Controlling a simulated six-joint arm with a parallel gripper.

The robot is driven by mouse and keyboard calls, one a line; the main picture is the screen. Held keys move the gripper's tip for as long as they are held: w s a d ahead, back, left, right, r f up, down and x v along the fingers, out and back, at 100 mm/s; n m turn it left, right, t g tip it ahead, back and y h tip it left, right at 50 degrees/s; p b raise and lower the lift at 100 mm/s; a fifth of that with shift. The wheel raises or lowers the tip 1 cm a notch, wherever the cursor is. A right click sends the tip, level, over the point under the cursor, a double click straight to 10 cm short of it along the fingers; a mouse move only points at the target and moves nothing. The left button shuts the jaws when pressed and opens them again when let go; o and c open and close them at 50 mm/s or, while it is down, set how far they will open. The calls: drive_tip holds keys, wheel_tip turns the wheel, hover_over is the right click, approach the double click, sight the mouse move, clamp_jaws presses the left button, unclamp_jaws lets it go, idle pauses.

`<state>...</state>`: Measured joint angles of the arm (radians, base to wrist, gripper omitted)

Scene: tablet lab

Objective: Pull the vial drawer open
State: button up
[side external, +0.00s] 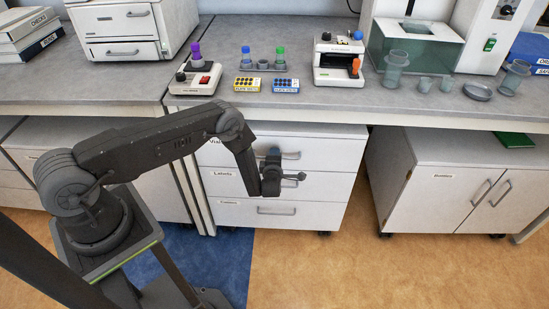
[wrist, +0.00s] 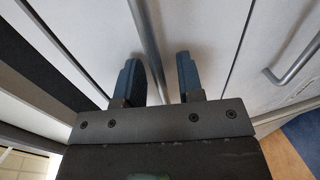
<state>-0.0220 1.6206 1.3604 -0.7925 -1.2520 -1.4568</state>
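The vial drawer (side external: 325,152) is the top drawer of a white three-drawer unit under the bench, and it looks shut. Its label at the left end is partly behind my arm. Its bar handle (side external: 291,155) shows just right of my gripper (side external: 273,155). In the wrist view the handle (wrist: 147,30) runs between the two blue fingers of my gripper (wrist: 157,65). The fingers are open, with a gap on each side of the bar. The lower part of the handle is hidden behind the gripper body.
The labels drawer (side external: 325,184) and a bottom drawer (side external: 325,214) sit below. A white cabinet (side external: 455,185) stands to the right. The bench top (side external: 220,105) overhangs above, holding vials, racks and devices. The floor (side external: 310,265) in front of the drawers is clear.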

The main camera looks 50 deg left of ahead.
drive_tip(key=shift+c, duration=0.3)
clamp_jaws()
drive_tip(key=f+v, duration=0.2)
drive_tip(key=v, duration=1)
drive_tip(key=d+f+v, duration=0.1)
drive_tip(key=f+v, duration=0.2)
drive_tip(key=v, duration=1)
drive_tip(key=shift+s, duration=0.5)
drive_tip(key=shift+f, duration=0.15)
drive_tip(key=shift+o, duration=0.3)
unclamp_jaws()
